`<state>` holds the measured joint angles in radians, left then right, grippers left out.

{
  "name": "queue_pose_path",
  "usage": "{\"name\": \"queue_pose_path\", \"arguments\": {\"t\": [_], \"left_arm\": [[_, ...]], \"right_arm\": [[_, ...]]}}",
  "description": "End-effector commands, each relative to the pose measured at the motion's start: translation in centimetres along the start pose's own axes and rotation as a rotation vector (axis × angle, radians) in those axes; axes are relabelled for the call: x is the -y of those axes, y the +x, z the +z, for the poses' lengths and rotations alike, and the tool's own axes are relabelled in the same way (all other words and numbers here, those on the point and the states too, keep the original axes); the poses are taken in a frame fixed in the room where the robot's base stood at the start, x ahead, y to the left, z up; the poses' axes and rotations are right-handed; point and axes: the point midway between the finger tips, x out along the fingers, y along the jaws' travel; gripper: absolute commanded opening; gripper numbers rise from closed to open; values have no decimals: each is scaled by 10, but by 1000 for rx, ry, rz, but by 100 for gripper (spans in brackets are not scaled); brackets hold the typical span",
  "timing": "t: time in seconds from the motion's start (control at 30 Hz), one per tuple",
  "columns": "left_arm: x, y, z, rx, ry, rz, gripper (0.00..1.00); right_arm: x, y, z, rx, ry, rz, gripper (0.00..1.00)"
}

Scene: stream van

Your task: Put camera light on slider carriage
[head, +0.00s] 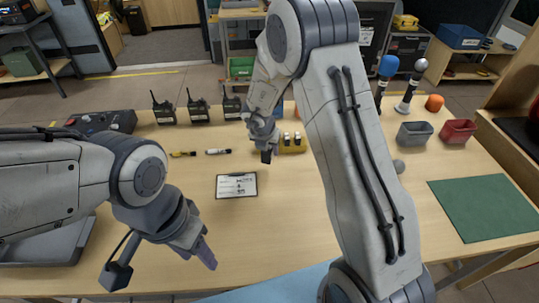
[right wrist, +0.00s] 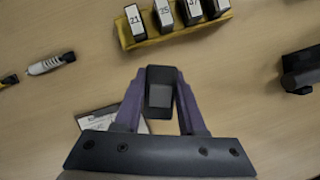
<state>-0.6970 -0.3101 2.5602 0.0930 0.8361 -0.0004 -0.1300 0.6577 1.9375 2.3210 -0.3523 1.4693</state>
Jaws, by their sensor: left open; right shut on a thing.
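My right gripper (right wrist: 160,105) is shut on a small dark block with a grey face, which looks like the camera light (right wrist: 160,92). It holds the block above the wooden table. In the head view, the right gripper (head: 267,152) is near the table's middle, beside the yellow battery tray, and the block is hard to make out. My left gripper (head: 205,250) is open and empty over the front left of the table. I cannot make out the slider carriage for sure. A black object (right wrist: 301,70) at the right edge of the wrist view is cut off.
The yellow tray (right wrist: 178,36) holds several numbered batteries. A clipboard card (head: 237,186) lies on the table, partly under the right gripper in the wrist view. Several radios (head: 198,110) stand at the back. Grey (head: 414,134) and red (head: 458,132) bins and a green mat (head: 487,207) are right.

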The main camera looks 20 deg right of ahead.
Motion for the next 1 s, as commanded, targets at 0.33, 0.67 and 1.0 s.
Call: {"name": "queue_pose_path", "arguments": {"t": [0.33,0.67,1.0], "left_arm": [[1,8,0,0,0,0,50],[1,12,0,0,0,0,50],[1,15,1,0,0,0,50]], "right_arm": [[-2,39,0,-2,1,-1,0],[-2,50,-5,1,3,1,0],[-2,54,-6,0,2,0,70]]}}
